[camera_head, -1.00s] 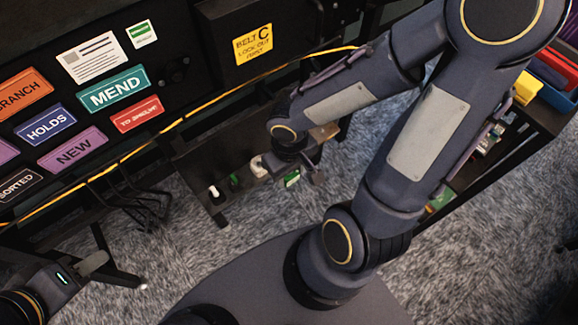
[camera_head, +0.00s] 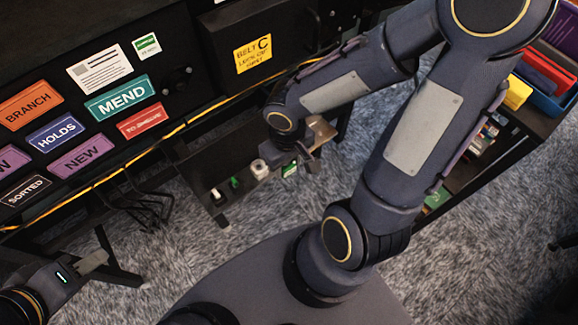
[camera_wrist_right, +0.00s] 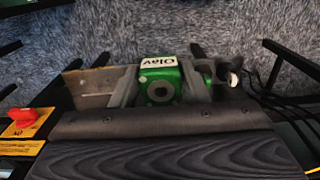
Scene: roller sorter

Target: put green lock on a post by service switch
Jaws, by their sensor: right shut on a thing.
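The green lock (camera_wrist_right: 160,88), with a white label reading "Olav", sits between the two fingers of my right gripper (camera_wrist_right: 160,98) in the right wrist view. In the head view my right gripper (camera_head: 300,163) is over a small dark shelf, with the green lock (camera_head: 290,170) at its tip. A red switch knob (camera_wrist_right: 22,118) on a yellow plate shows at the left of the right wrist view; I cannot tell whether it is the service switch. No post is clearly seen. My left gripper (camera_head: 92,262) is at the lower left, its opening unclear.
On the shelf stand a white item (camera_head: 259,168), a small green item (camera_head: 235,183) and a black-and-white item (camera_head: 216,194). A dark panel with coloured signs and a yellow "Belt C" notice (camera_head: 253,54) is behind. A cart with bins (camera_head: 545,90) is at right.

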